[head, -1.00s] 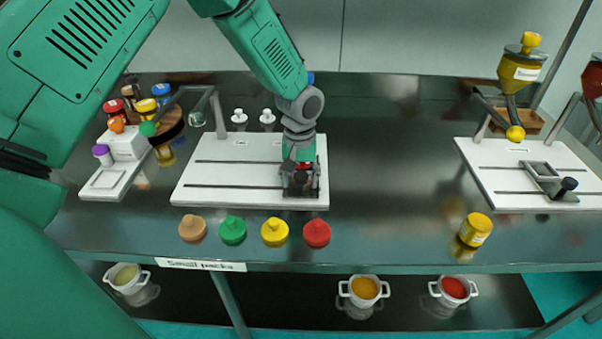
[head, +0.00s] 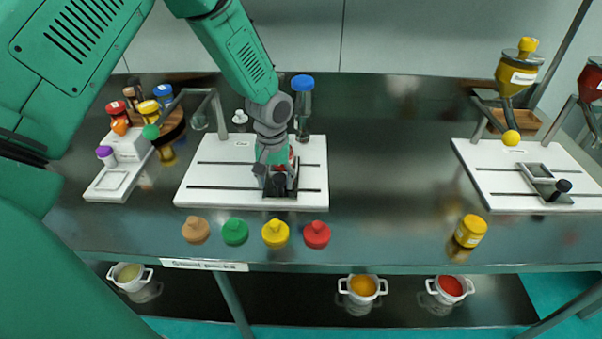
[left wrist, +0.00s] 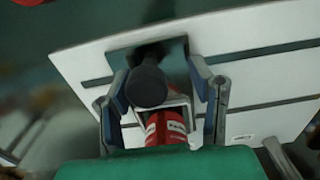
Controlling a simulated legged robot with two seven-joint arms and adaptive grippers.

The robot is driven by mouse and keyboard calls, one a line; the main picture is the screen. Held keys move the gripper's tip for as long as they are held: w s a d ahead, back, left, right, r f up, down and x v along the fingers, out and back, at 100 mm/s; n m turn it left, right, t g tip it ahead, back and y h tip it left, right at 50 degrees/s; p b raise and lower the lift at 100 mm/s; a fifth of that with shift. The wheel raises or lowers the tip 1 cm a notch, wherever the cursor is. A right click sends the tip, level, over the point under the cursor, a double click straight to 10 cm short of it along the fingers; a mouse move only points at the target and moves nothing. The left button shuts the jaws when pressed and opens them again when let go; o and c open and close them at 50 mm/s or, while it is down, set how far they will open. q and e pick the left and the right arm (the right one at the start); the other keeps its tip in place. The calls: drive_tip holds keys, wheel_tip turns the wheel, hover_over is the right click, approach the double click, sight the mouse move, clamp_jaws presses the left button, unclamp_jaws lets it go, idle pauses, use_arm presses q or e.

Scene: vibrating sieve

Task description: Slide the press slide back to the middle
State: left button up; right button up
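The press slide (head: 279,191), a dark and grey frame with a black knob, sits on the left white board (head: 218,187), right of its middle. In the left wrist view the black knob (left wrist: 146,84) stands between the fingers of my left gripper (left wrist: 160,92). The fingers straddle the slide and are spread apart. One finger is close to the knob's left side; a gap shows on its right. A red container (left wrist: 166,128) shows inside the slide frame. In the head view the left gripper (head: 275,172) partly hides the slide. My right gripper is not in view.
A blue-capped jar (head: 302,105) stands behind the arm. Brown, green, yellow and red lids (head: 317,234) lie in front of the board. A second board (head: 515,172) with its own slide is at the right. The board's left part is clear.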

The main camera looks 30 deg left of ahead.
use_arm(q)
drive_tip(key=shift+s+a+p, duration=0.45)
drive_tip(key=shift+s+a, duration=0.2)
drive_tip(key=shift+a, duration=0.35)
drive_tip(key=shift+s+a+p, duration=0.45)
drive_tip(key=shift+s+a, duration=0.15)
drive_tip(key=shift+a, duration=0.4)
drive_tip(key=shift+s+a+p, duration=0.45)
drive_tip(key=shift+s+a, duration=0.2)
drive_tip(key=shift+a, duration=0.35)
drive_tip(key=shift+o, duration=0.4)
drive_tip(key=o, duration=1.1)
drive_tip(key=shift+w, duration=0.1)
wheel_tip(320, 180, up, 9)
drive_tip(key=p, duration=0.8)
